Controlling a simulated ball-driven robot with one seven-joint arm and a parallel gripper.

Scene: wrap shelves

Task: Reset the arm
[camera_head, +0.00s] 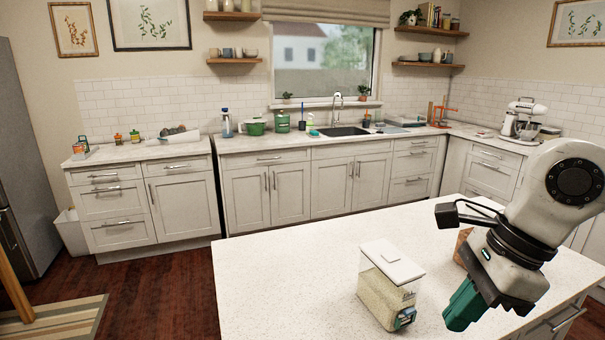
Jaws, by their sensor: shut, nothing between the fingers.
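My gripper (466,304) is at the lower right, over the white island counter (290,270). Its green fingers point down and to the left, and they are shut with nothing between them. My arm reaches in from the right edge. A clear container with a white lid (392,262) and pale contents stands upright on the counter, left of my gripper and apart from it. A brown object (464,248) is partly hidden behind my arm.
A back counter (290,143) holds a sink (345,131), a green pot (256,127), bottles and a stand mixer (523,120). A fridge (28,160) stands at the left. The island's left part is clear. A rug (60,322) lies on the wooden floor.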

